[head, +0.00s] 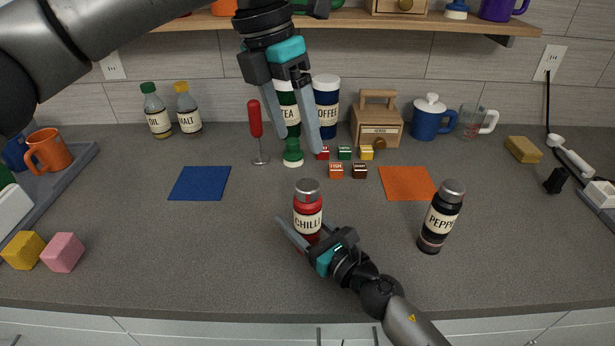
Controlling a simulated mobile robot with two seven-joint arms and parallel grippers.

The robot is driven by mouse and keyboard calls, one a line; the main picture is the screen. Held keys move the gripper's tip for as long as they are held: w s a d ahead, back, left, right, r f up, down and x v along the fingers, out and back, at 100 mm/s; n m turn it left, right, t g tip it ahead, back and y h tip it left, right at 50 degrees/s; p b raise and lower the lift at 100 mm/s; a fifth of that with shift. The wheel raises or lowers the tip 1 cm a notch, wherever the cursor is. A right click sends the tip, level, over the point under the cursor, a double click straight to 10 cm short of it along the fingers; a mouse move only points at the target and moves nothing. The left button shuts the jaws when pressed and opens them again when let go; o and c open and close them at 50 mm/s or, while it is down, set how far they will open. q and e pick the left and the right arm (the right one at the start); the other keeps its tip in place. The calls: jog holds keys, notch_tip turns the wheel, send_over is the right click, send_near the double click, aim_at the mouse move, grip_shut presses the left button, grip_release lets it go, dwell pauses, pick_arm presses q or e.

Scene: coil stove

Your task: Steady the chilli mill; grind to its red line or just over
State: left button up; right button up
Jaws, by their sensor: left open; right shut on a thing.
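The chilli mill (308,212) is a red jar with a grey cap and a cream "CHILLI" label, standing upright near the middle front of the counter. My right gripper (300,236) is shut on its lower body from the front right. My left gripper (297,146) is open and empty above and behind the mill, its fingers pointing down, apart from the mill's cap. I cannot make out a red line or a level on the mill. A black pepper mill (440,222) stands to the right, apart from my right gripper.
A green knobbed piece (292,154), a red-handled whisk-like tool (256,122) and small labelled cubes (345,153) stand behind the mill. A blue mat (200,183) and an orange mat (407,183) lie either side.

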aim_at(307, 184)
pick_arm(q)
jog(key=f+n+y, duration=0.1)
jog(key=f+n, duration=0.2)
jog(key=n, duration=0.1)
jog(key=d+f+n, duration=0.1)
jog(key=f+n, duration=0.2)
jog(key=n, duration=0.1)
jog(key=d+f+n+y, duration=0.1)
jog(key=f+n, duration=0.2)
jog(key=n, duration=0.1)
jog(key=shift+w+f+y, duration=0.25)
jog(key=shift+f+y, duration=0.05)
dwell(0.3)
grip_shut()
dwell(0.6)
